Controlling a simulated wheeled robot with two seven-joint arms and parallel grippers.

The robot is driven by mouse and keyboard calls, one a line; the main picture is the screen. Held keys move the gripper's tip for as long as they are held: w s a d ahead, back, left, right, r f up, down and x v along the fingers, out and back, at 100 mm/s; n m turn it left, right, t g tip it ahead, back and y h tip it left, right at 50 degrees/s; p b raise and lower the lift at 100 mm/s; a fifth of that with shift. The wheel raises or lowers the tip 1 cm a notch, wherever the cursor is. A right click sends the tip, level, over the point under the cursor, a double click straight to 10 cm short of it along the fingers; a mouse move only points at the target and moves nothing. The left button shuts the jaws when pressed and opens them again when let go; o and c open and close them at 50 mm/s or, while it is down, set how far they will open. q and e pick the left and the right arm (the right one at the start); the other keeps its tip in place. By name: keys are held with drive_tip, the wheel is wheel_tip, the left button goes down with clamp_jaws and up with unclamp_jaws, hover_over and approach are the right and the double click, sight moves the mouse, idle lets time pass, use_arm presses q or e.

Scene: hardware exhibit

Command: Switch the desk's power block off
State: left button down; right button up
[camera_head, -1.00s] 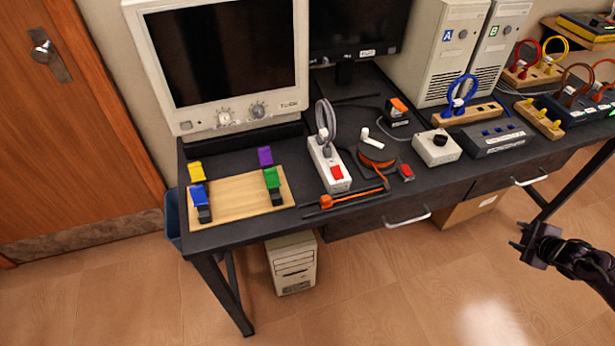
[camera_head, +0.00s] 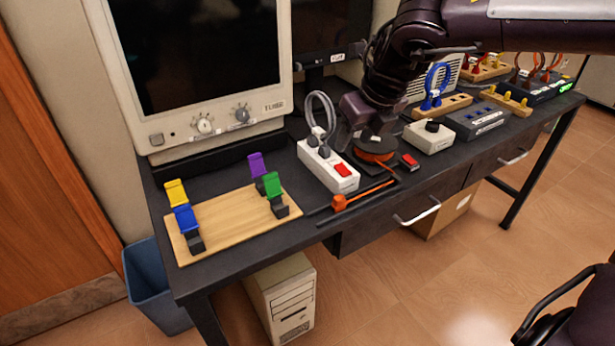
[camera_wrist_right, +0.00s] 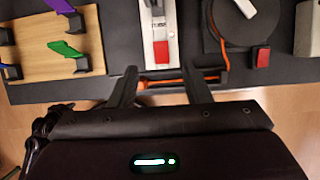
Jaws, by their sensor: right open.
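The power block (camera_head: 328,166) is a white strip on the desk (camera_head: 235,238) with a red rocker switch (camera_head: 343,170) at its front end and a grey plug with a looped cable (camera_head: 318,125) at its back. I cannot tell which way the rocker is set. My right gripper (camera_head: 345,128) is over the desk just right of the block; its fingers are partly hidden in the head view. In the right wrist view, the open, empty fingers (camera_wrist_right: 160,70) show with the red switch (camera_wrist_right: 161,52) ahead of the gap between them. My left gripper is not in view.
An orange-handled tool (camera_head: 355,199) lies along the desk's front edge. A round orange-and-black item (camera_head: 375,152) and a small red-topped piece (camera_head: 410,161) sit to the right. A wooden board with coloured clips (camera_head: 232,222) lies left. A monitor (camera_head: 195,75) stands behind.

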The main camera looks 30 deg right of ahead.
sight(341, 166)
drive_tip(key=x, duration=0.7)
drive_tip(key=shift+f, duration=0.45)
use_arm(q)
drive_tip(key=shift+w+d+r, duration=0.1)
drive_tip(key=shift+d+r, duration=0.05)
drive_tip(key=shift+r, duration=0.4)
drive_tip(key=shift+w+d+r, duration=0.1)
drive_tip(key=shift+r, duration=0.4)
